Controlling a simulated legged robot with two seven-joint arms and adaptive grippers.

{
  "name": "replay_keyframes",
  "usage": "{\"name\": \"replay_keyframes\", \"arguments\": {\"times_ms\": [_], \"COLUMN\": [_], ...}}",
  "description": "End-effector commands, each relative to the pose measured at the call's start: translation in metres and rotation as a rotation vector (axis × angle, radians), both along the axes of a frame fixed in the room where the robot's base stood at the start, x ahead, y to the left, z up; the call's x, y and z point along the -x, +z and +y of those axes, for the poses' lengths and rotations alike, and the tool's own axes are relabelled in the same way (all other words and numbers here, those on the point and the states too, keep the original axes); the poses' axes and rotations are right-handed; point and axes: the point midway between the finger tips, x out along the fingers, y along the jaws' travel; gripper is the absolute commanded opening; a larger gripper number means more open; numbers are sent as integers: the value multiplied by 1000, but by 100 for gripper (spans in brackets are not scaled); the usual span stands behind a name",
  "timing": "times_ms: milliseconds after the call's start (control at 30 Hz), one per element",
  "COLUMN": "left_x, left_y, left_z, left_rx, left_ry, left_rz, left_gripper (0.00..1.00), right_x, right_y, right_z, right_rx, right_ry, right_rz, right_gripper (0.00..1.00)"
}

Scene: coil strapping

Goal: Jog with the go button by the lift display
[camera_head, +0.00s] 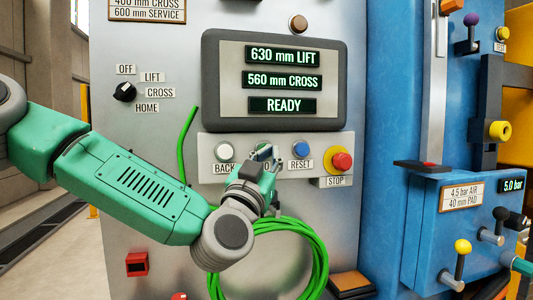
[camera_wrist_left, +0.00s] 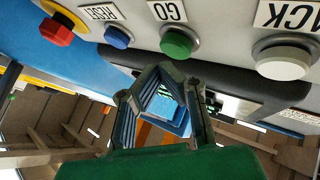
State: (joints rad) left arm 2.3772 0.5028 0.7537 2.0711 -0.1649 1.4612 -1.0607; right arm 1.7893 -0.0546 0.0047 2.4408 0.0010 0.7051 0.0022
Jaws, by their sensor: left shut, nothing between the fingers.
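The lift display (camera_head: 226,80) reads 630 mm LIFT, 560 mm CROSS and READY. Below it is a button panel (camera_head: 318,165). My left gripper (camera_head: 264,153) is in front of the GO position, shut and empty, and hides the GO button and most of its label in the head view. In the left wrist view, which is turned over, the green GO button (camera_wrist_left: 177,43) shows clear, just beyond the tips of my left gripper (camera_wrist_left: 163,75). I cannot tell whether they touch. My right gripper is not in view.
The white BACK button (camera_head: 225,152) and blue RESET button (camera_head: 301,149) flank GO; the red STOP button (camera_head: 341,161) is farther right. A selector knob (camera_head: 124,92) sits at left. A green cable coil (camera_head: 318,250) hangs below the panel, with blue machinery (camera_head: 390,130) at right.

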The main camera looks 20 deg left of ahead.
Motion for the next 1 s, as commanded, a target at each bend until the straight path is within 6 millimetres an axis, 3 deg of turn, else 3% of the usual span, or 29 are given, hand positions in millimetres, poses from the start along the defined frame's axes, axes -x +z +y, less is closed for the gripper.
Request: {"name": "replay_keyframes", "arguments": {"times_ms": [1000], "left_x": [-8], "left_y": [2], "left_z": [5], "left_rx": [0], "left_ry": [0], "left_rz": [0], "left_gripper": [0], "right_x": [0], "right_y": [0], "right_z": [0], "right_rx": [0], "right_ry": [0], "right_rz": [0], "right_gripper": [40]}}
